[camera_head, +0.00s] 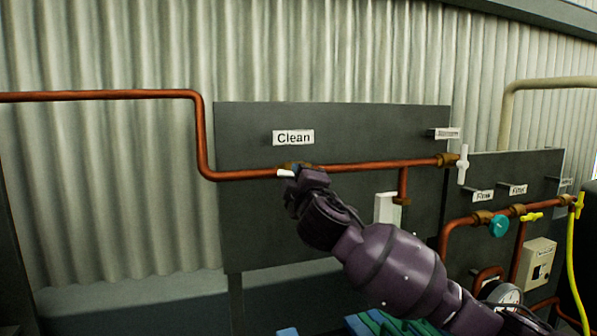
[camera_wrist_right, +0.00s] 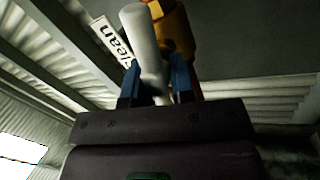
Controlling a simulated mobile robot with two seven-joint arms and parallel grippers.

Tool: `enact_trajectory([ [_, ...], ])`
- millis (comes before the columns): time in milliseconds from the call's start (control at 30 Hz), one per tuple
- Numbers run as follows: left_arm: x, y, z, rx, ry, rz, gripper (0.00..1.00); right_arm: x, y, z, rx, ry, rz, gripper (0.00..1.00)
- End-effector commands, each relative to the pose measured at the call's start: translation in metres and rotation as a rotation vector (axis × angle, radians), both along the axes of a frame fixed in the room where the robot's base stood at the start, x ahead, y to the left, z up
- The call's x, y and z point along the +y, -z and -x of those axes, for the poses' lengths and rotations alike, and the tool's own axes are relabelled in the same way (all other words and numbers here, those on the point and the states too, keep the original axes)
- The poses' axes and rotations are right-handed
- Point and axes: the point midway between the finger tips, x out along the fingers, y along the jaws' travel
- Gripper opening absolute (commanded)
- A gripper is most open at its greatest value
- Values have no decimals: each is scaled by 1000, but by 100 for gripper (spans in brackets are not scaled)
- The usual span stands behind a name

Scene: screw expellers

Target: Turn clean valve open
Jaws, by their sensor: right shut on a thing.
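The clean valve has a brass body (camera_head: 297,165) on the copper pipe (camera_head: 245,174), just below the "Clean" sign (camera_head: 293,137). Its white handle (camera_head: 286,173) shows only as a short tip at the left of my right gripper (camera_head: 294,174). In the right wrist view the white handle (camera_wrist_right: 144,45) stands between the blue fingers of my right gripper (camera_wrist_right: 158,88), which is shut on it. The brass valve body (camera_wrist_right: 174,28) is just beyond the handle. Much of the handle is hidden by my gripper in the head view. My left gripper is not in view.
A dark grey panel (camera_head: 330,230) backs the pipe. To the right are another white-handled valve (camera_head: 462,164), a teal knob (camera_head: 499,226), yellow handles (camera_head: 532,216), a yellow hose (camera_head: 570,270), a gauge (camera_head: 505,295) and a switch box (camera_head: 538,262). The space left of my arm is clear.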

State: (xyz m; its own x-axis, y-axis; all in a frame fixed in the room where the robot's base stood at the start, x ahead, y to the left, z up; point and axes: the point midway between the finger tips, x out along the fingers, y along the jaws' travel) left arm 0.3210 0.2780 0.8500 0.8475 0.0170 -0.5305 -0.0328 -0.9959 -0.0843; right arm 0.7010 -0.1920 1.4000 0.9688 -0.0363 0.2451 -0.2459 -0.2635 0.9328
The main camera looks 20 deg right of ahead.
Motion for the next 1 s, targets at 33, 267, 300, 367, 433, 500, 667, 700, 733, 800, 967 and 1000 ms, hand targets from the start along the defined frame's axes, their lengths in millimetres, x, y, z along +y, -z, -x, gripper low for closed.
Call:
enact_trajectory([
  [33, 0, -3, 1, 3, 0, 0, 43, -3, -8, 0, -14, 5, 36, 0],
  [267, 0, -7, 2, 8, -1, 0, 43, -2, -7, 1, -20, 5, 179, 0],
  [300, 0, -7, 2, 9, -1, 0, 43, -2, -7, 1, -22, 4, 197, 0],
  [367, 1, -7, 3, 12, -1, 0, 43, -2, -7, 1, -24, 4, 222, 0],
  [433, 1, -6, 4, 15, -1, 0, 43, -2, -8, 1, -25, 4, 244, 0],
  [500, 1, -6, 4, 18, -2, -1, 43, -2, -8, 1, -26, 4, 260, 0],
  [667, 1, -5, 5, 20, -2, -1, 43, -1, -8, 1, -28, 4, 281, 0],
  [700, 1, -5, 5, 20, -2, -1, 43, -1, -8, 1, -28, 4, 283, 0],
  [733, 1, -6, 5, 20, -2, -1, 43, -1, -8, 1, -29, 4, 285, 0],
  [800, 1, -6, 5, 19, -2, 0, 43, -1, -8, 1, -29, 4, 286, 0],
  [967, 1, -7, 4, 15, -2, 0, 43, -1, -8, 1, -29, 3, 285, 0],
  [1000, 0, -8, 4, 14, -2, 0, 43, -1, -8, 1, -29, 3, 285, 0],
])
